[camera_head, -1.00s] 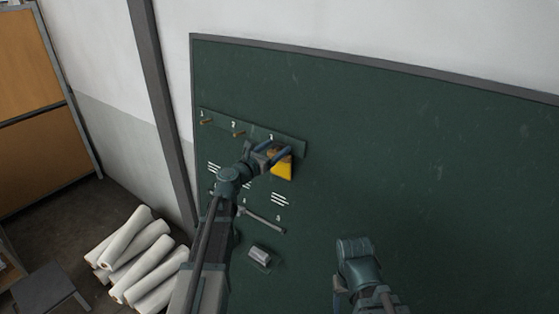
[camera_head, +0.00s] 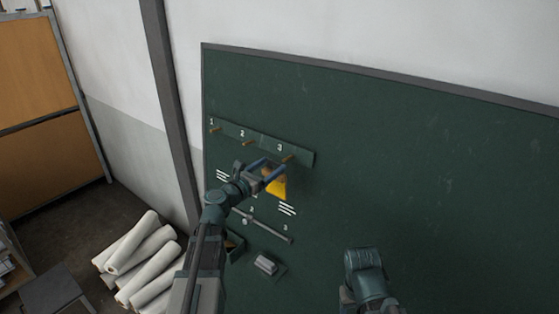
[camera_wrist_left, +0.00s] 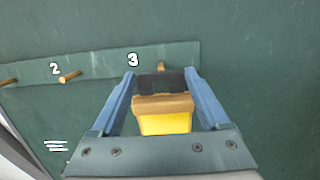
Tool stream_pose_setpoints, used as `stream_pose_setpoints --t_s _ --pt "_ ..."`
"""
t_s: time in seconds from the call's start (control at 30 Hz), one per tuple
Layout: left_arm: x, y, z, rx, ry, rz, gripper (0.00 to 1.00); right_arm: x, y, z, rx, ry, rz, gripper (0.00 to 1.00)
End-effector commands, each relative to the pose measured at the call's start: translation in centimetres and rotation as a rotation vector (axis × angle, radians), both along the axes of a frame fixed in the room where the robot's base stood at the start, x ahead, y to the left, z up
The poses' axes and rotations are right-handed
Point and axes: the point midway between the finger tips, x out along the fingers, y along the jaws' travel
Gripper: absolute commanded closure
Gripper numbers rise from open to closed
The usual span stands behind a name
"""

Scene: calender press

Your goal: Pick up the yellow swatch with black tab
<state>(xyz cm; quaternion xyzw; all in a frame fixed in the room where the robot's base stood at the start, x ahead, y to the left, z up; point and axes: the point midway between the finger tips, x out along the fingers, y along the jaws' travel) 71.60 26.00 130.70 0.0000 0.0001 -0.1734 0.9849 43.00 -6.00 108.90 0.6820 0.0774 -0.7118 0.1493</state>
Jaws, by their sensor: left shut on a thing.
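The yellow swatch (camera_head: 279,189) hangs from my left gripper (camera_head: 274,169), in front of the green board and just below peg 3 (camera_head: 289,158). In the left wrist view the swatch (camera_wrist_left: 165,123) has a brown bar along its top and a black tab (camera_wrist_left: 161,82) above that. The blue fingers of my left gripper (camera_wrist_left: 161,84) stand on both sides of the tab, shut on it. Peg 3 shows bare beyond the tab, and the swatch appears apart from it. My right arm shows at the lower middle, but its gripper is out of sight.
The rail (camera_head: 262,140) carries pegs 1 (camera_head: 215,130) and 2 (camera_head: 248,142), both empty. Below are a grey bar (camera_head: 268,228) and a small block (camera_head: 265,264) on the board. White rolls (camera_head: 140,255) lie on the floor at left. The board's right side is clear.

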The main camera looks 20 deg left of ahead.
Motion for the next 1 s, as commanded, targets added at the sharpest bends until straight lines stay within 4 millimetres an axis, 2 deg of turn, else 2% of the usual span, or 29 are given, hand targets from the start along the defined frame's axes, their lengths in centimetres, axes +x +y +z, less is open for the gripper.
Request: stream_pose_setpoints --t_s 0.03,0.2,0.4,0.6,1.0 --pt "-1.7 0.4 0.0 0.000 0.000 0.004 1.00 0.0 0.0 0.0 0.000 0.000 0.000 0.35" --pt "-5.4 1.8 0.0 0.000 0.000 0.004 1.00 0.0 0.0 0.0 0.000 0.000 0.000 0.35" --pt "-8.4 2.9 0.0 0.000 0.000 0.002 1.00 0.0 0.0 0.0 0.000 0.000 0.000 0.35" --pt "-9.7 3.5 0.0 0.000 0.000 0.000 1.00 0.0 0.0 0.0 0.000 0.000 0.000 0.35" --pt "-9.8 3.6 0.0 0.000 0.000 0.000 1.00 0.0 0.0 0.0 0.000 0.000 0.000 0.35"
